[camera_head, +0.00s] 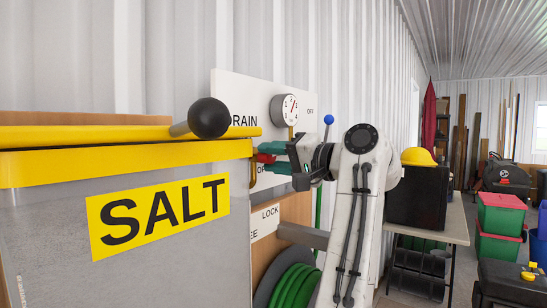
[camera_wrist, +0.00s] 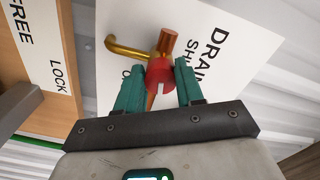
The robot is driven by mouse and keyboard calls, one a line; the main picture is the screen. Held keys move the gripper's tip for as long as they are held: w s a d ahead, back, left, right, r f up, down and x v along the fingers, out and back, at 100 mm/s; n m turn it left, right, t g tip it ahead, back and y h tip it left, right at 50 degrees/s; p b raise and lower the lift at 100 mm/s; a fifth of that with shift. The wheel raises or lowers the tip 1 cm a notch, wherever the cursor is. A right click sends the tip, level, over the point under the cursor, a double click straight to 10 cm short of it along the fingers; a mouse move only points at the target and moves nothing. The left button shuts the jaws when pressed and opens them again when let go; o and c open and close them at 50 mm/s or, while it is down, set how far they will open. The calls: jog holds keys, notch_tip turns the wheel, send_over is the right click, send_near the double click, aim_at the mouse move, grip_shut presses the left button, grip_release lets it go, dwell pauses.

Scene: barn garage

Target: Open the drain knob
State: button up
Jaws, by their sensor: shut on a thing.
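The red drain knob (camera_wrist: 159,73) sits on a copper and brass fitting (camera_wrist: 128,50) in front of a white panel (camera_wrist: 208,80) lettered DRAIN. My gripper (camera_wrist: 158,78) has its two teal fingers on either side of the knob, shut on it. In the head view, my gripper (camera_head: 268,158) reaches left to the panel (camera_head: 262,88), with a bit of red (camera_head: 264,158) between the fingers. The bin's edge and my fingers hide much of the fitting there. I cannot tell how far the knob is turned.
A grey SALT bin (camera_head: 60,250) with a yellow lid (camera_head: 100,160) stands close at the left. A black ball handle (camera_head: 209,118) juts out above it. A pressure gauge (camera_head: 284,110) is above my gripper. A green hose coil (camera_head: 295,287) hangs below. A table (camera_head: 456,222) stands at right.

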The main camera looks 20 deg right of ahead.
jog(key=shift+d, duration=0.1)
jog(key=o, duration=1)
jog(key=shift+o, duration=0.2)
jog(key=b+v, duration=0.2)
jog(key=v, duration=0.8)
jog(key=shift+s+d+b, duration=0.2)
jog(key=shift+s+b, duration=0.1)
jog(key=shift+b, duration=0.1)
jog(key=shift+f, duration=0.1)
